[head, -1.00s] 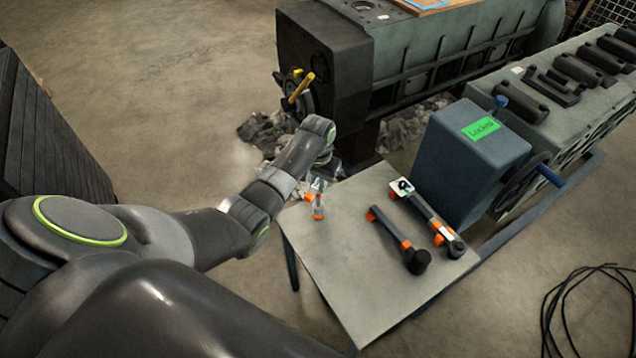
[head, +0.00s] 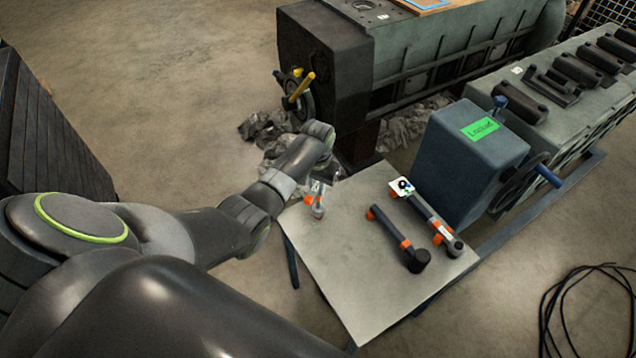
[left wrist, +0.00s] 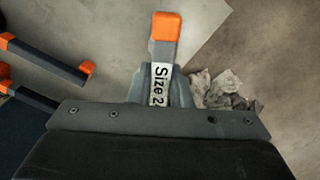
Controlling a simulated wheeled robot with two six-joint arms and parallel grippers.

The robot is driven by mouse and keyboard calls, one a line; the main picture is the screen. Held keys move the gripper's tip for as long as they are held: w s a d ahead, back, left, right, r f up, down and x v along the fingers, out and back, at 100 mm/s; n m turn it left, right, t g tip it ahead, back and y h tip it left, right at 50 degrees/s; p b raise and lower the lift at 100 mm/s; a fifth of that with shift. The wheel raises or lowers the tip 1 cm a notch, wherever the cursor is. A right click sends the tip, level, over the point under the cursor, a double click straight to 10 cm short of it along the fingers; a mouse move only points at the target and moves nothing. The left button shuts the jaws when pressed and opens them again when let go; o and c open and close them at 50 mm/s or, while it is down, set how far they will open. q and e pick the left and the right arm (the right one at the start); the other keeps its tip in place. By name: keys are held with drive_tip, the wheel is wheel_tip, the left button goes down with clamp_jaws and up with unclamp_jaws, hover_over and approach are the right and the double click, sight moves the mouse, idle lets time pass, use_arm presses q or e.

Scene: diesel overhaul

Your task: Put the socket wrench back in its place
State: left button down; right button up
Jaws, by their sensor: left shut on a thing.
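The fingers also show in the left wrist view (left wrist: 163,92), either side of the label. I cannot tell whether the wrench touches the table. My right gripper is not in view.
The grey table (head: 350,270) bears two more dark tools with orange bands: one (head: 390,228) in the middle, one (head: 425,210) beside the blue box. The blue box (head: 465,165) has a green "Locked" label and a handwheel. The table's front part is clear.

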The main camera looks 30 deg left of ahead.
use_arm(q)
drive_tip(key=shift+f, duration=0.1)
idle(0.3)
drive_tip(key=shift+f+b, duration=0.75)
drive_tip(key=shift+f, duration=0.35)
drive_tip(key=c, duration=1.3)
unclamp_jaws()
drive_tip(key=shift+o, duration=0.6)
drive_tip(key=o, duration=0.5)
wheel_tip(320, 180, up, 9)
drive_tip(key=p, duration=1)
drive_tip(key=shift+r, duration=0.15)
